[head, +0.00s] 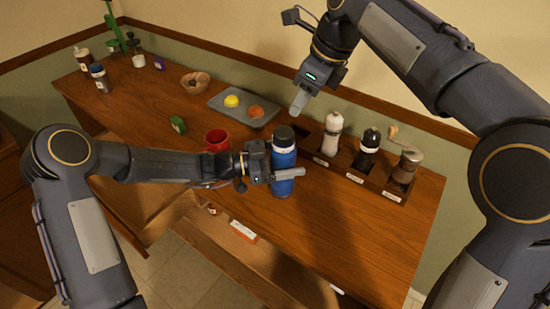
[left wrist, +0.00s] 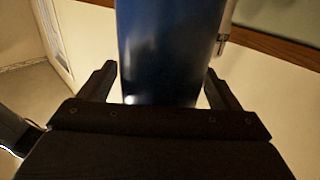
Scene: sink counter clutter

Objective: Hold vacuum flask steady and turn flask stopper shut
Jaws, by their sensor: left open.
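The vacuum flask (head: 284,160) is blue and stands upright on the wooden counter. Its dark flask stopper (head: 284,136) sits on top. My left gripper (head: 286,174) is open, with its fingers on either side of the flask body. In the left wrist view, the blue flask (left wrist: 168,50) rises between the two spread fingers (left wrist: 165,88), with small gaps visible. My right gripper (head: 299,102) is above and behind the flask, to the right of the stopper and apart from it. Its fingers overlap in view, so I cannot tell whether it is open.
A rack (head: 357,176) with a white mill (head: 332,134), a dark mill (head: 366,150) and a crank grinder (head: 405,168) stands right of the flask. A red mug (head: 216,140) is left of it. A grey tray (head: 222,104) with yellow and orange items lies behind.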

